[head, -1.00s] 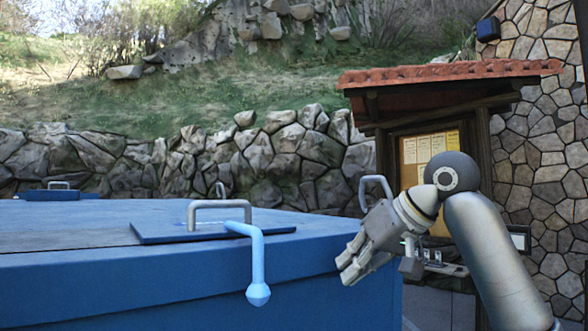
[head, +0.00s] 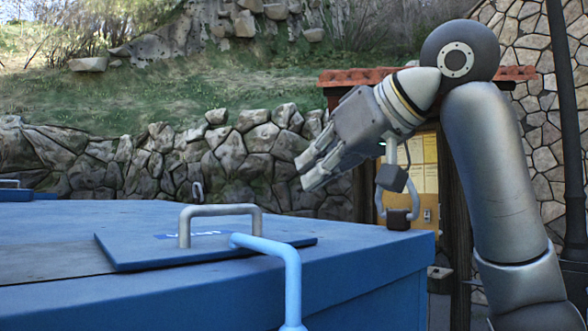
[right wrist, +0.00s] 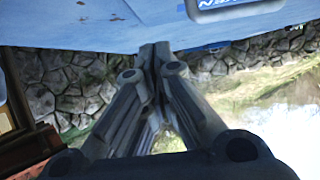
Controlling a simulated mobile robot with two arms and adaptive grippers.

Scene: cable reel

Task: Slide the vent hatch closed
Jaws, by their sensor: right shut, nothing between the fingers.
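A flat blue panel (head: 135,250) with a grey bar handle (head: 221,209) lies on top of the large blue box; it looks like the vent hatch. How far it is slid cannot be told. A light-blue bent lever (head: 291,280) hangs over the box's front edge beside it. My right gripper (head: 306,176) is shut and empty, above and right of the panel, apart from the handle and pointing left. In the right wrist view its closed fingers (right wrist: 156,50) reach toward the blue top. My left gripper is not in view.
The blue box (head: 350,285) fills the lower left. A lettered plate (right wrist: 235,9) is at the top of the right wrist view. A roofed notice board (head: 424,170) and stone wall stand behind.

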